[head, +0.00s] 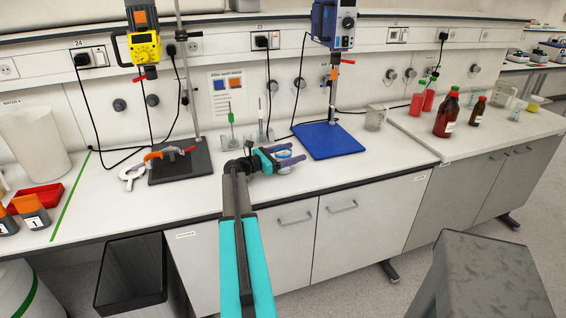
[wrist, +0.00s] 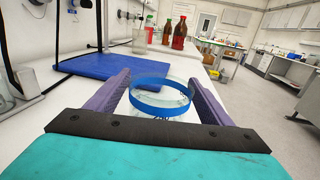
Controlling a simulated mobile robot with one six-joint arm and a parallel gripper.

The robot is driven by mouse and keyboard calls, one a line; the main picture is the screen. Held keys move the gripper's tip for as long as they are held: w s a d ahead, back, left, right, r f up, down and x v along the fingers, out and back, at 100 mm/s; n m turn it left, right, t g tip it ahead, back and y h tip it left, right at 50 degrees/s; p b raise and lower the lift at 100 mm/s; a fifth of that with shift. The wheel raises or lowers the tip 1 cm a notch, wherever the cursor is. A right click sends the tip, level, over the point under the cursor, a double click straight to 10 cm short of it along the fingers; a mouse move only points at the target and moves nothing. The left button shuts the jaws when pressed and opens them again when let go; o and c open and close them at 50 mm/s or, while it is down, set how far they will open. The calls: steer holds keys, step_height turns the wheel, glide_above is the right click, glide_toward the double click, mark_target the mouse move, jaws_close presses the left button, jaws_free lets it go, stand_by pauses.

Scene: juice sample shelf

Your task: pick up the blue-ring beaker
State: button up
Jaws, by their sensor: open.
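The blue-ring beaker (wrist: 160,98) is clear glass with a blue band around its upper part. In the wrist view it stands upright between the two purple fingers of my gripper (wrist: 157,92). The fingers are apart, with one on each side of the beaker, and they do not look closed on it. In the head view my gripper (head: 287,161) is low over the bench near its front edge. The beaker (head: 284,154) shows there partly, between the fingers; its lower part is hidden.
A blue stirrer base (head: 328,141) with a stand lies just behind the gripper. A dark stand base (head: 180,162) holds a clamp on the left. A glass beaker (head: 375,118) and brown bottles (head: 447,115) stand to the right. The bench front right of the gripper is clear.

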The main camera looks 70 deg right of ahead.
stand_by(0.3)
steer(key=c, duration=1.4)
steer(key=shift+o, duration=0.2)
steer(key=shift+r, duration=0.3)
steer(key=a+r+b, duration=0.2)
steer(key=a, duration=0.6)
steer(key=a+r+b, duration=0.2)
steer(key=a, duration=0.6)
steer(key=shift+s+r, duration=0.15)
steer(key=shift+r, duration=0.1)
stand_by(0.4)
steer(key=shift+b, duration=0.3)
stand_by(0.5)
